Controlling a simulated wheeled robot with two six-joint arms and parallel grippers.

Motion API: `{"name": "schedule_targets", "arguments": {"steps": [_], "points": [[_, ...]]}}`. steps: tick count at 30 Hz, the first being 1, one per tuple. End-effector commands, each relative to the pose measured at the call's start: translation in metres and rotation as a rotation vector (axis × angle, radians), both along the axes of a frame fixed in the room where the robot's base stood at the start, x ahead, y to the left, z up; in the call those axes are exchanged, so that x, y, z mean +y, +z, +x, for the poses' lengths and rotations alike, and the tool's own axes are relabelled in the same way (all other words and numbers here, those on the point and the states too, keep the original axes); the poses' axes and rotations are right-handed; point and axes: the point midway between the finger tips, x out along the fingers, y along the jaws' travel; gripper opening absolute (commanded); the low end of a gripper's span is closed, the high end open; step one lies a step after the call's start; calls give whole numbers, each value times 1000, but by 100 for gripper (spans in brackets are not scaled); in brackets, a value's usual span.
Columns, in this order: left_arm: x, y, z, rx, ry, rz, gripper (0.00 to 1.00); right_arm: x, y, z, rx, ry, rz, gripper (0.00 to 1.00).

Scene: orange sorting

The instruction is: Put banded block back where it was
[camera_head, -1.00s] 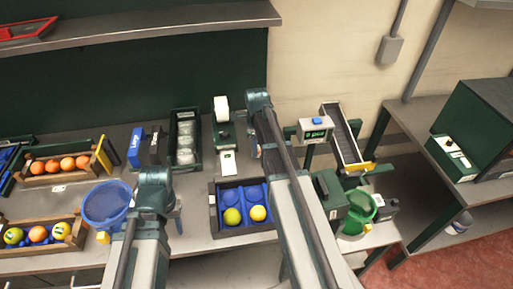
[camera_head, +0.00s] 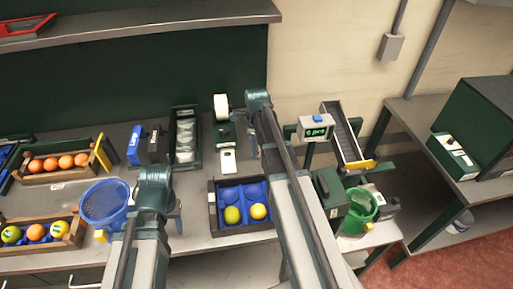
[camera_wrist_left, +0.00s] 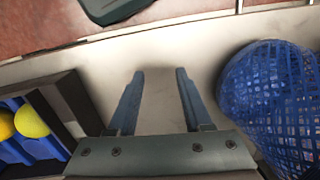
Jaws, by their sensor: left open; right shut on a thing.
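My right gripper (camera_head: 262,145) points down at the back of the table, right of the white-and-green device. It is mostly hidden behind my own arm. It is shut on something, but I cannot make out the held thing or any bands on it. No banded block can be picked out elsewhere on the table. My left gripper (camera_wrist_left: 158,72) is open and empty, with its two fingers apart over bare table. It is between the blue mesh basket (camera_wrist_left: 275,95) and the dark tray (camera_wrist_left: 68,100) with yellow balls.
The blue-celled tray (camera_head: 213,215) holds two yellow balls in its front cells. A blue box (camera_head: 135,145) and a dark-green bin (camera_head: 172,140) stand at the back. Wooden crates of fruit (camera_head: 60,178) are left. A green bucket (camera_head: 372,205) and chute (camera_head: 343,132) are right.

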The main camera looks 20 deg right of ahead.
Motion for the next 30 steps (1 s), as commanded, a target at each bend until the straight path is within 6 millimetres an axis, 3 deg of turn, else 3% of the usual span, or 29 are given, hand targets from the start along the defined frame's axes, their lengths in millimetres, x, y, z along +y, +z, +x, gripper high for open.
{"name": "schedule_targets", "arguments": {"steps": [5,6,11,18,22,30], "points": [[0,0,0,0,0,0,50,0,0,0,0,0,0,0],[0,0,0,0,0,0,50,0,0,0,0,0,0,33],[0,0,0,0,0,0,50,0,0,0,0,0,0,62],[0,0,0,0,0,0,50,0,0,0,0,0,0,66],[0,0,0,0,0,0,50,0,0,0,0,0,0,89],[0,0,0,0,0,0,50,0,0,0,0,0,0,89]]}}
